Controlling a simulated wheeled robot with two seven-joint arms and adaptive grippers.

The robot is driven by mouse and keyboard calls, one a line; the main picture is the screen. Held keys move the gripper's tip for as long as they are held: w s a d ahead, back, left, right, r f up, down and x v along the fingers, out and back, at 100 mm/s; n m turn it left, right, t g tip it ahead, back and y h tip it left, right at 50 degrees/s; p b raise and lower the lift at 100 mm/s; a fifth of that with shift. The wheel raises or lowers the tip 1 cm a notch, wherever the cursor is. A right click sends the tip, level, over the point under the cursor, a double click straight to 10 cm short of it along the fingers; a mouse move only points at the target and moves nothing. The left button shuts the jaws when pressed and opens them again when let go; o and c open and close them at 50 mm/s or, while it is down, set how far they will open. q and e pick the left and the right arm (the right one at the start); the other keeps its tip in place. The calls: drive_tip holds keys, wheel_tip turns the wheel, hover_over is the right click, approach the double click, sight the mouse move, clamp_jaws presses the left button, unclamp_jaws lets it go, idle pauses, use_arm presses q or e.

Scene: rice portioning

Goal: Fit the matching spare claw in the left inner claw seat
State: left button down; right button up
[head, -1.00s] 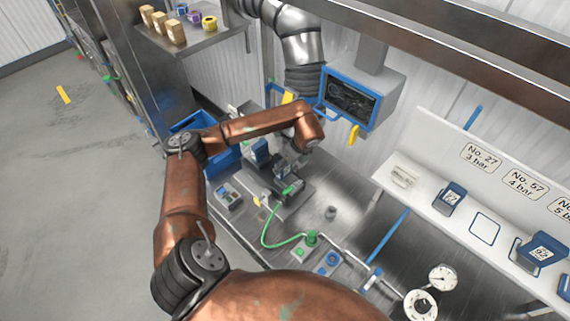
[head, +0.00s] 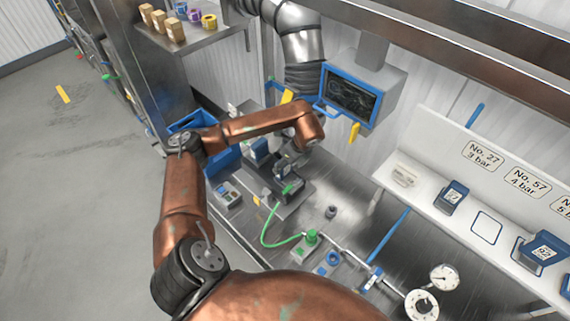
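My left gripper (head: 289,160) hangs from the copper arm over a dark fixture (head: 262,184) on the steel bench. It is small and partly hidden, and I cannot tell whether its fingers are open or shut. A blue and grey block (head: 260,151) stands at the fixture's left. A dark block lies just under the gripper; whether it is held or seated is unclear. The inner claw seats cannot be made out. Blue-framed numbered blocks stand on the white shelf: one at its middle (head: 452,196) and one further right (head: 541,249). My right gripper is not in view.
A green hose (head: 265,232) runs from the fixture to a green fitting. Round gauges (head: 444,278) sit at the bench front. A blue-framed screen (head: 352,94) hangs behind. A blue bin (head: 222,160) stands left of the fixture. An empty blue outline (head: 486,227) marks the shelf.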

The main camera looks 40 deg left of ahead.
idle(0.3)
use_arm(q)
drive_tip(key=c, duration=0.8)
unclamp_jaws()
drive_tip(key=o, duration=0.5)
drive_tip(key=shift+c, duration=0.2)
